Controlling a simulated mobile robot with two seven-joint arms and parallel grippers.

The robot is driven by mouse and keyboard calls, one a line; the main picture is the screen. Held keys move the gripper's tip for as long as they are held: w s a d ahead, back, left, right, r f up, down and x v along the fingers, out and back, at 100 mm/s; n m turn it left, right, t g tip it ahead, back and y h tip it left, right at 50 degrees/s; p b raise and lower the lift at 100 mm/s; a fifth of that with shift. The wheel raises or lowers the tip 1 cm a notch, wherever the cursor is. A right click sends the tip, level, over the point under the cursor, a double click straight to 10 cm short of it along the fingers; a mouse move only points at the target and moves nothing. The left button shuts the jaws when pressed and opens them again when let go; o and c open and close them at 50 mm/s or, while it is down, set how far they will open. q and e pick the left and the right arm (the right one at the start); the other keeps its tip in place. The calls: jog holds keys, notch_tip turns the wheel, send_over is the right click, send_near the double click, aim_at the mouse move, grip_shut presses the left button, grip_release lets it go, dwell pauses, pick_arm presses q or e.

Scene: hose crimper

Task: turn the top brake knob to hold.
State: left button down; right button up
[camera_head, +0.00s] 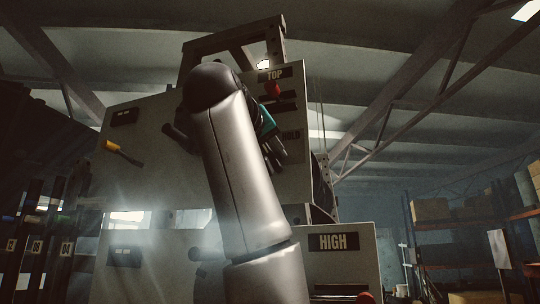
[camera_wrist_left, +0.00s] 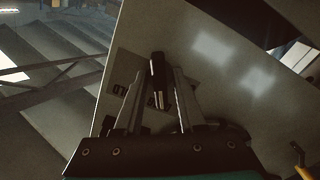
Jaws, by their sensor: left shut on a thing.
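The brake panel (camera_head: 295,180) is a pale upright face with a black TOP label (camera_head: 274,73) near its upper edge and a HOLD label (camera_head: 291,135) lower down, partly covered. My left gripper (camera_head: 276,154) is in front of this face; my own arm hides much of it in the head view. In the left wrist view, the gripper's fingers (camera_wrist_left: 158,100) are closed around a dark, narrow knob (camera_wrist_left: 157,72), which stands out from the panel beside an upside-down label (camera_wrist_left: 122,88). Which mark the knob points at cannot be told. My right gripper is not in view.
A red knob or button (camera_head: 273,90) sits just below the TOP label. A yellow-handled lever (camera_head: 123,152) sticks out at the left. A lower panel carries a HIGH label (camera_head: 333,242) with a red part (camera_head: 365,298) below it. Shelves (camera_head: 440,225) stand at the far right.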

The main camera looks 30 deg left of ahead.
pick_arm(q)
jog(key=shift+m, duration=0.5)
jog(key=shift+m+b, duration=0.4)
jog(key=shift+m, duration=0.2)
jog(key=m+b, duration=0.1)
jog(key=m, duration=0.2)
jog(key=shift+m, duration=0.3)
jog(key=m, duration=0.3)
jog(key=shift+b, duration=0.4)
jog(key=shift+m, duration=1.8)
jog(key=c, duration=0.8)
grip_release()
